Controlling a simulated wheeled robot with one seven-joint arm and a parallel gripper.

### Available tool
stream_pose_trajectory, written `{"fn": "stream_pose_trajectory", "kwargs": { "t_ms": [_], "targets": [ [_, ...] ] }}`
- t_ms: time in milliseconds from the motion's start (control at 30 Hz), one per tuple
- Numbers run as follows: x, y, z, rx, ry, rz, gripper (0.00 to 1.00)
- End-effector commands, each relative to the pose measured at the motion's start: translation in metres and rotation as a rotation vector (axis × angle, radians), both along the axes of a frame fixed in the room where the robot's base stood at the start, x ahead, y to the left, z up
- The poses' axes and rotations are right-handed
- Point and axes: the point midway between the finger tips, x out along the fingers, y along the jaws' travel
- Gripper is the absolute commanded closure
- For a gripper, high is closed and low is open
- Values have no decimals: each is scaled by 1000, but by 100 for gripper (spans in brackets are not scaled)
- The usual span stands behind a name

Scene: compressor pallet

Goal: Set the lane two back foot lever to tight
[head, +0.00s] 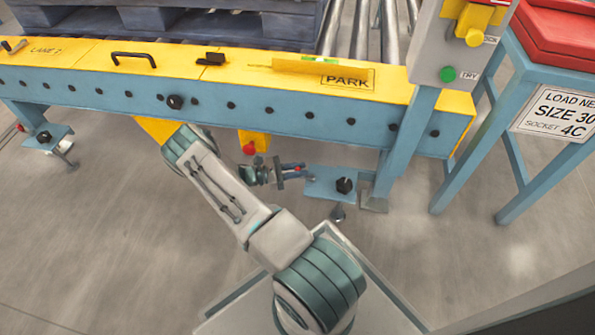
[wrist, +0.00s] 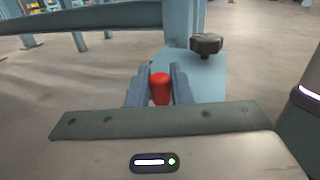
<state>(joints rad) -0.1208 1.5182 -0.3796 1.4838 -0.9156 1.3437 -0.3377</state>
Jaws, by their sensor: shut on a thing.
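My gripper (head: 303,173) is low beneath the conveyor's side beam, beside a blue foot plate (head: 325,181). In the wrist view its two blue-grey fingers (wrist: 160,90) are shut on a red lever grip (wrist: 160,86), which shows between them. No tight mark is readable.
The blue beam (head: 290,116) with its yellow top runs above my arm. A yellow bracket with a red button (head: 249,149) hangs close to my wrist. A blue post (head: 400,145) stands right of the foot. Another foot (head: 45,138) is at far left. Floor in front is clear.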

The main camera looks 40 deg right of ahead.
Motion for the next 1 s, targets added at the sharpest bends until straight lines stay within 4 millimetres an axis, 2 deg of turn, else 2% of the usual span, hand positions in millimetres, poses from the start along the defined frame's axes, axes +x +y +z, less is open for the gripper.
{"fn": "stream_pose_trajectory", "kwargs": {
  "t_ms": [33,67,100,133,433,567,1000],
  "targets": [
    [1,0,0,1,-2,2,100],
    [1,0,0,1,-2,3,78],
    [1,0,0,1,-2,3,67],
    [1,0,0,1,-2,3,62],
    [1,1,0,0,-1,3,62],
    [7,11,1,0,-1,5,62],
    [51,95,1,1,-2,5,62]
  ]
}}
